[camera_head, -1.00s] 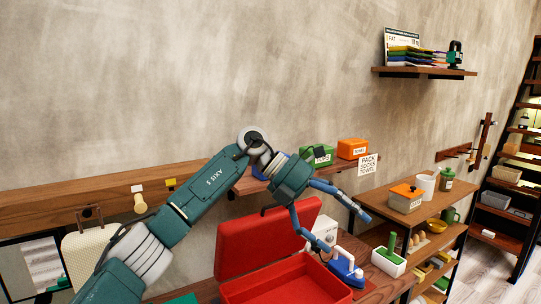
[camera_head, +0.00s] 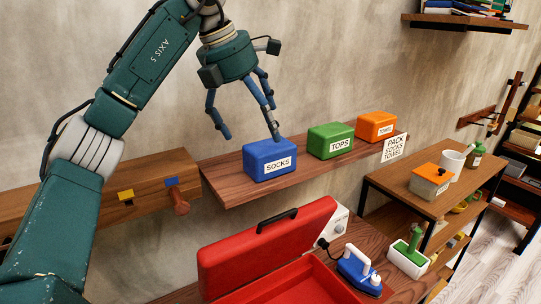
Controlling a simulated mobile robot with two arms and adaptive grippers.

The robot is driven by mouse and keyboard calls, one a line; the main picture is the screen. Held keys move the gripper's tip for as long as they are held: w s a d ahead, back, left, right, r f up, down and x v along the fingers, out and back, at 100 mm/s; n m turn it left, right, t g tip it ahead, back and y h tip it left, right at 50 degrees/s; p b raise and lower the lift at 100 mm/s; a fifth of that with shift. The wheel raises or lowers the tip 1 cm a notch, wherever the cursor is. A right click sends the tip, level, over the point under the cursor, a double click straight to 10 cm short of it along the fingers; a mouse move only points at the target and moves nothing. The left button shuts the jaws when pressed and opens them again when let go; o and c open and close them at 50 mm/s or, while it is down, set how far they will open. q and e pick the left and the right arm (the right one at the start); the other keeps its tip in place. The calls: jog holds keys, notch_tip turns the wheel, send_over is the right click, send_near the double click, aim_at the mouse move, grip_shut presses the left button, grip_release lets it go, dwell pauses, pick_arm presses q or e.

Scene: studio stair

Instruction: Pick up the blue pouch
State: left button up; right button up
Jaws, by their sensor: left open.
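The blue pouch (camera_head: 268,158), labelled SOCKS, sits at the left part of a wooden wall shelf (camera_head: 232,187). My left gripper (camera_head: 252,136) is open and empty, its blue fingers pointing down. In the picture one finger ends at the pouch's top back edge and another hangs to the left of the pouch. I cannot tell whether any finger touches it. My right gripper is not in view.
A green TOPS pouch (camera_head: 331,140) and an orange TOWEL pouch (camera_head: 376,126) stand to the right on the same shelf. A sign (camera_head: 394,148) reads PACK SOCKS TOWEL. Below are an open red case (camera_head: 262,249) and a blue iron (camera_head: 357,268). A peg rail (camera_head: 95,206) is left.

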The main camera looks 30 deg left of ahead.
aim_at(263, 143)
pick_arm(q)
jog(key=shift+w+f, duration=0.15)
jog(key=shift+f, duration=0.3)
jog(key=shift+w+a+f, duration=0.15)
jog(key=shift+w+f, duration=0.05)
jog(key=shift+f, duration=0.15)
jog(key=x, duration=0.1)
jog(key=p+x, duration=0.1)
jog(key=x, duration=0.1)
jog(key=p+x, duration=0.1)
jog(key=shift+w+a+f, duration=0.15)
jog(key=shift+a+f, duration=0.05)
jog(key=shift+w+f, duration=0.1)
jog(key=shift+f, duration=0.2)
jog(key=shift+d+f, duration=0.1)
jog(key=shift+f, duration=0.25)
jog(key=c, duration=1.4)
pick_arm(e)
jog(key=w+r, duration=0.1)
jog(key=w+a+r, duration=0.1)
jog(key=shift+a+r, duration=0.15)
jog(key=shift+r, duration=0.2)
pick_arm(q)
jog(key=shift+r, duration=0.1)
